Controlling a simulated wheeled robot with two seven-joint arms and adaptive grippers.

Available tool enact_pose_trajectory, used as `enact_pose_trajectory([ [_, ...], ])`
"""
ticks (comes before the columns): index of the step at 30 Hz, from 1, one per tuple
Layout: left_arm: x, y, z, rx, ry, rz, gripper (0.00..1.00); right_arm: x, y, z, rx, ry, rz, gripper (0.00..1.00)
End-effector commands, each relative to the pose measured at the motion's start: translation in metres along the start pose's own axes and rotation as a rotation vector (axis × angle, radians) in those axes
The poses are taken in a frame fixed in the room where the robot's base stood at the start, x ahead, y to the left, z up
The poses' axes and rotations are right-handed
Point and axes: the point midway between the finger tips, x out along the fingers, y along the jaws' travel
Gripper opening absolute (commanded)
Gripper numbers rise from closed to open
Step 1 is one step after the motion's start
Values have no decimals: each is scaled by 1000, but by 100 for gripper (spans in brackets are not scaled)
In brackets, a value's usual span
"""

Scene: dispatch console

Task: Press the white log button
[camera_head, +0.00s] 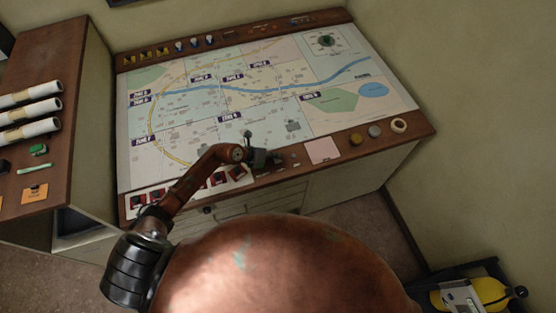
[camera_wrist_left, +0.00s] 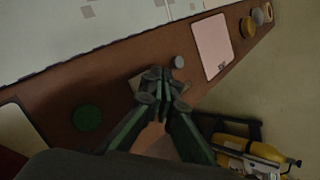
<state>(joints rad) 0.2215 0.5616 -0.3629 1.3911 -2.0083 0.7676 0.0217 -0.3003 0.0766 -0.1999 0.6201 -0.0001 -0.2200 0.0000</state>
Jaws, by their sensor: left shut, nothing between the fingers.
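A small pale round button (camera_wrist_left: 178,62) stands on the brown front strip of the console, beside a pink pad; it is the likeliest white log button, but I can read no label. In the head view it is too small to make out clearly. My left gripper (camera_wrist_left: 166,84) is shut and empty above the strip, just short of this button in the wrist view. It hides part of a pale plate under its fingers. In the head view the left gripper (camera_head: 268,158) is over the console's front edge, left of the pink pad (camera_head: 322,150). My right gripper is out of view.
A green round button (camera_wrist_left: 88,117) is on the strip left of the gripper. Yellow (camera_head: 356,139), grey (camera_head: 375,131) and white ring-shaped (camera_head: 399,125) round items stand right of the pad. The map (camera_head: 250,100) covers the console top. A side cabinet (camera_head: 80,110) holds paper rolls.

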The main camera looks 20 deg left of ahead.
Motion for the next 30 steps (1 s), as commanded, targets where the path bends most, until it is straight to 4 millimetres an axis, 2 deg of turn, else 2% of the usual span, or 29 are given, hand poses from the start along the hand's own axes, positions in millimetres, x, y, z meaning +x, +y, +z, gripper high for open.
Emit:
enact_pose_trajectory([
  [30,8,6,-6,0,0,0,0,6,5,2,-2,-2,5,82],
])
